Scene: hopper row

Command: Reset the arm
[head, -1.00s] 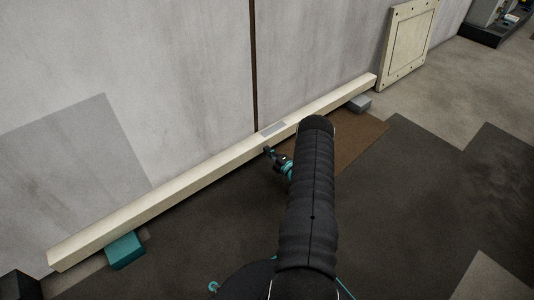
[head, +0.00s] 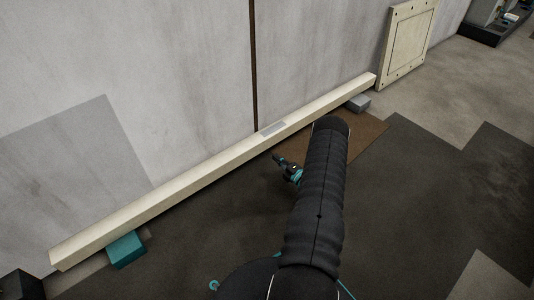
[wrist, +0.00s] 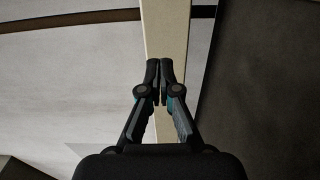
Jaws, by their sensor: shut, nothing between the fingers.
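My arm (head: 320,200) reaches forward over the dark floor. My gripper (head: 276,157) shows past the left side of the arm, just in front of a long cream beam (head: 190,183). In the wrist view my gripper (wrist: 160,72) has its fingertips together with nothing between them. The beam (wrist: 166,25) runs behind the fingers in that view. In the head view a small gap of floor shows between fingertips and beam. Part of the gripper is hidden by the arm.
The beam lies along the foot of a pale wall (head: 190,60), with a teal block (head: 126,250) under its left end and a grey block (head: 359,103) near its right end. A framed panel (head: 408,45) leans at the back right. Floor on the right is clear.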

